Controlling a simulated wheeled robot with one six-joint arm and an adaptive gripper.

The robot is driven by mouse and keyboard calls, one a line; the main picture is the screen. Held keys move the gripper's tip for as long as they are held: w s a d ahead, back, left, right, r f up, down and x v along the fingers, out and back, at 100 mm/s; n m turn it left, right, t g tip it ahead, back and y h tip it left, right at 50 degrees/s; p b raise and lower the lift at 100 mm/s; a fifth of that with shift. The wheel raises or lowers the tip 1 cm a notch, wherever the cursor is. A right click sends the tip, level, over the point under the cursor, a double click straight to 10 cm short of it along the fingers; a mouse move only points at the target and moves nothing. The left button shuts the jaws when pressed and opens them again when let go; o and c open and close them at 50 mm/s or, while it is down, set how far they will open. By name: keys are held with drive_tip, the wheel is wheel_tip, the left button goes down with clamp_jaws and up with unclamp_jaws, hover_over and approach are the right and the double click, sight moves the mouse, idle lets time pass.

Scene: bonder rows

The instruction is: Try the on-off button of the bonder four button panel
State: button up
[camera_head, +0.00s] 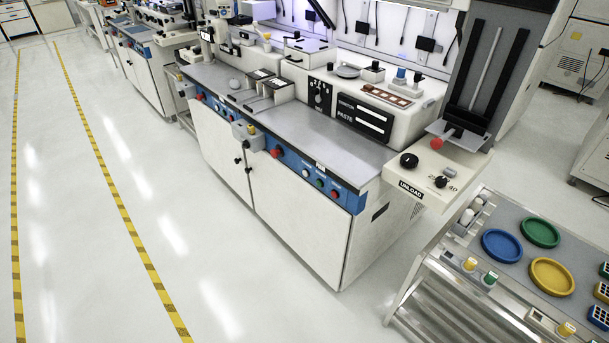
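The bonder (290,200) is a long white cabinet with a grey top, standing in the middle of the view. A blue button panel (347,200) runs along its upper front edge. On its right part sit a larger red button (276,152), a white button (305,173), a green button (320,183) and a small red button (335,193). Small labels are above some of them, too small to read, so I cannot tell which is the on-off button. My gripper is not in view.
An unload unit (428,172) overhangs the bonder's right end. A cart (478,222) with coloured dishes stands at lower right. The white floor (160,210) in front is clear, with yellow-black tape lines.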

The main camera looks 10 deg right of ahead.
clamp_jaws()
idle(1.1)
